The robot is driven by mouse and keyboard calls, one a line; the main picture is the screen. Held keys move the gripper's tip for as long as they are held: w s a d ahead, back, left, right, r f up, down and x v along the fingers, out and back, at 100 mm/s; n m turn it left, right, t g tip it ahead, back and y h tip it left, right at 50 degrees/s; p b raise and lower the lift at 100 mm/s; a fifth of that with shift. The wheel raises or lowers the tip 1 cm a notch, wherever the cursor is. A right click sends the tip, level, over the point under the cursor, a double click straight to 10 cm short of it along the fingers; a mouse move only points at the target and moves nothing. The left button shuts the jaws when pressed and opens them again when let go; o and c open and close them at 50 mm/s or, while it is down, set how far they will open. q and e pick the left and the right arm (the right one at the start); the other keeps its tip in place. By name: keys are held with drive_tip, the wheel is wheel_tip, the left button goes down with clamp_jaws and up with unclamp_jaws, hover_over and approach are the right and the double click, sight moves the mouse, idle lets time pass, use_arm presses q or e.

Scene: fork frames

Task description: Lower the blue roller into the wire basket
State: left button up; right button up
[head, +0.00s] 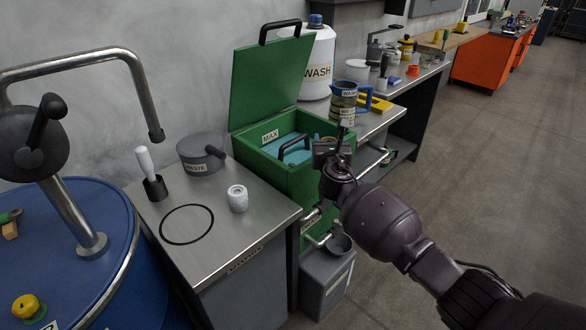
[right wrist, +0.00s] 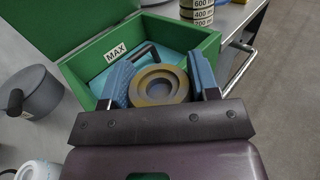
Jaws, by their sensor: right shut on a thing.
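The roller (right wrist: 158,85) shows end-on in the right wrist view, as tan and blue-grey rings around a dark centre. My right gripper (head: 326,146) is shut on it; blue finger pads press its two sides. They are over the right part of the open green tank (head: 283,177). The tank holds teal liquid (right wrist: 157,54) and bears a MAX label (right wrist: 116,53). A dark handle (head: 294,148) stands up inside the tank, left of the roller; the wire basket itself cannot be made out. The roller's lower end is hidden. My left gripper is not in view.
The tank's raised green lid (head: 268,80) stands behind. A grey waste pot (head: 201,155), a white-handled brush (head: 150,172) and a small white jar (head: 238,198) stand on the steel bench to the left. A WASH jug (head: 318,62) and measuring jug (head: 343,97) are behind.

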use_arm(q)
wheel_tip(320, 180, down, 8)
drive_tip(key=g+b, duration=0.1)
drive_tip(key=b, duration=0.8)
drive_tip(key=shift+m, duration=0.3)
use_arm(e)
drive_tip(key=w+a+f, duration=0.1)
drive_tip(key=w+a, duration=0.1)
drive_tip(key=w, duration=0.5)
drive_tip(key=w+a+f, duration=0.1)
drive_tip(key=w+a, duration=0.2)
drive_tip(key=w, duration=0.5)
drive_tip(key=shift+w+a, duration=0.15)
drive_tip(key=shift+w, duration=0.1)
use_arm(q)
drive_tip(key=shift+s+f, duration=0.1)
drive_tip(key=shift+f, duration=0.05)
use_arm(e)
drive_tip(key=shift+f, duration=0.15)
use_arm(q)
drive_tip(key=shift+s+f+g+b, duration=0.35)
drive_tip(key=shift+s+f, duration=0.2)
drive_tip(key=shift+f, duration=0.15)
use_arm(e)
drive_tip(key=shift+w, duration=0.6)
